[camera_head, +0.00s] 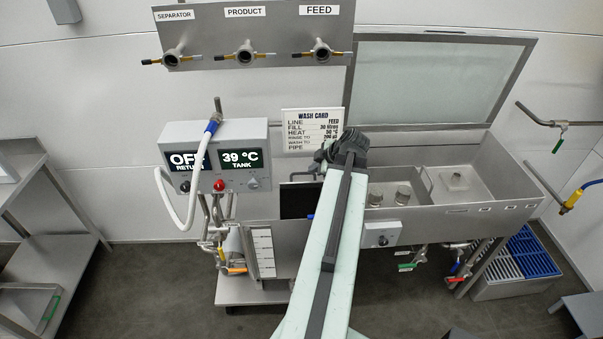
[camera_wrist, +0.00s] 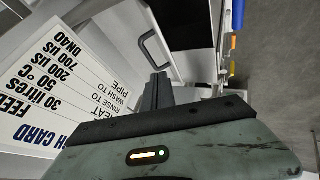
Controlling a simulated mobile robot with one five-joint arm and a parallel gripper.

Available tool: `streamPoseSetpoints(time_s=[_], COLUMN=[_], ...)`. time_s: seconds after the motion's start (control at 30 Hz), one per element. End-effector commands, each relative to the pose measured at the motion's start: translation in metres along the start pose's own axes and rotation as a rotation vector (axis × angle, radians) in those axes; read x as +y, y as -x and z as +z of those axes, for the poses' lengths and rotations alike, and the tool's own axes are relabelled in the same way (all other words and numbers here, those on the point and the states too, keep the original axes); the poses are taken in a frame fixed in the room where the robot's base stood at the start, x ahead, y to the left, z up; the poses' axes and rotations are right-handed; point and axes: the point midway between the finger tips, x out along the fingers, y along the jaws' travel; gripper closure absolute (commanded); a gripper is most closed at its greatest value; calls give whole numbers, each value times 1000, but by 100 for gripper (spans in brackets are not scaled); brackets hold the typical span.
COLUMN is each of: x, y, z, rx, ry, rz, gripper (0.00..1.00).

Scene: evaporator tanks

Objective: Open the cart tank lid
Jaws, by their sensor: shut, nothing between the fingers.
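The steel cart tank (camera_head: 283,236) stands in the middle of the head view, with a dark rectangular patch (camera_head: 297,201) on its top. I cannot tell whether that patch is an opening or part of the lid. A grey U-shaped handle (camera_wrist: 155,48) shows in the wrist view beside the dark area (camera_wrist: 206,22); its link to the lid is unclear. My gripper (camera_head: 325,156) is over the back of the tank, in front of the wash card. Its fingers (camera_wrist: 158,92) are shut and empty, near the handle but apparently apart from it. My arm hides part of the tank.
The wash card (camera_head: 312,131) is close to my gripper and also fills the left of the wrist view (camera_wrist: 55,85). A control box (camera_head: 215,158) with a white hose stands left. A steel basin (camera_head: 460,185) with a raised framed panel (camera_head: 435,82) is right. Valves hang below.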

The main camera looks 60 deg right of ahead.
Motion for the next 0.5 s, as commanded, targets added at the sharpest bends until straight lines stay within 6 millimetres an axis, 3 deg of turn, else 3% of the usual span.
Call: streamPoseSetpoints(time_s=[0.17, 0.5], x=[-2, -3], y=[-23, -90], z=[2, 1], rx=[1, 1], ry=[2, 3], rz=[-1, -3], gripper=[100, 100])
